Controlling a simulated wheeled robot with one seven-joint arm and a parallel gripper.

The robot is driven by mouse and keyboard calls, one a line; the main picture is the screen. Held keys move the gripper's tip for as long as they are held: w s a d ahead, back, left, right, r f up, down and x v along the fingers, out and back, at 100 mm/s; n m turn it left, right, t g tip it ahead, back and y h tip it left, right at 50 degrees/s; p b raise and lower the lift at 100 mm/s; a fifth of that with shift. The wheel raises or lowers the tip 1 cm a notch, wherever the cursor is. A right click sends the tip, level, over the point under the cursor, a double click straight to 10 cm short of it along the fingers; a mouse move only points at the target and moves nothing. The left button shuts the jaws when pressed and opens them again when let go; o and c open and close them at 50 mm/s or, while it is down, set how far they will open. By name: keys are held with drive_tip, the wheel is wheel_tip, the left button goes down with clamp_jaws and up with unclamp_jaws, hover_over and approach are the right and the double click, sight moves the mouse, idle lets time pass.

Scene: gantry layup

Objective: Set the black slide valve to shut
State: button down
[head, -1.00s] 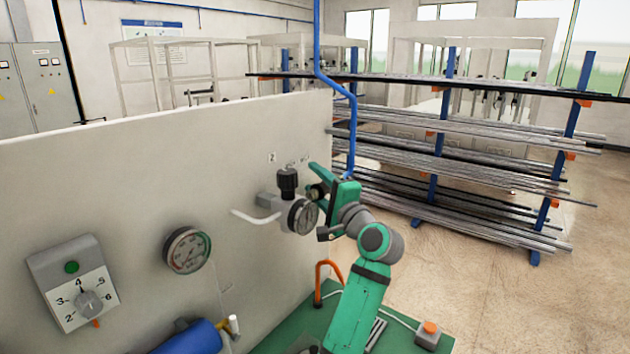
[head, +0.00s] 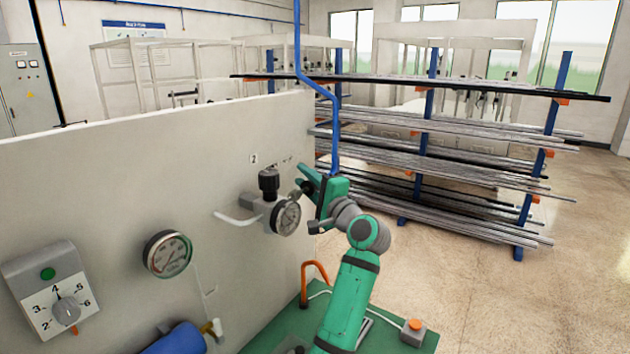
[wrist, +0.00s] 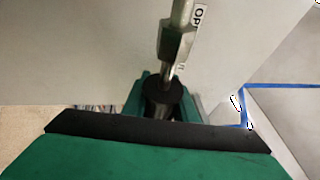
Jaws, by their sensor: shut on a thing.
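The black slide valve's sleeve (wrist: 164,88) shows in the wrist view as a dark round piece at the lower end of a metal rod and fitting. My gripper (wrist: 163,102) is shut on this sleeve, with a green finger on each side. In the head view my gripper (head: 307,186) is at the right part of the panel, just right of a regulator's gauge. The valve is mostly hidden there behind the fingers and the gauge, so its position cannot be read.
A regulator with a black knob (head: 268,182) and round gauge (head: 287,218) sits close left of my gripper. Another gauge (head: 167,254) and a numbered dial (head: 66,309) are on the panel (head: 120,180). A blue pipe (head: 334,135) runs behind. Pipe racks stand beyond open floor.

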drive_tip(key=shift+w+d+r, duration=0.1)
drive_tip(key=shift+d, duration=0.15)
drive_tip(key=c, duration=1.4)
unclamp_jaws()
drive_tip(key=shift+w+d, duration=0.1)
drive_tip(key=shift+c, duration=0.2)
drive_tip(key=v, duration=1)
drive_tip(key=shift+s, duration=0.4)
drive_tip(key=shift+w, duration=0.1)
drive_tip(key=x, duration=1)
drive_tip(key=shift+a, duration=0.3)
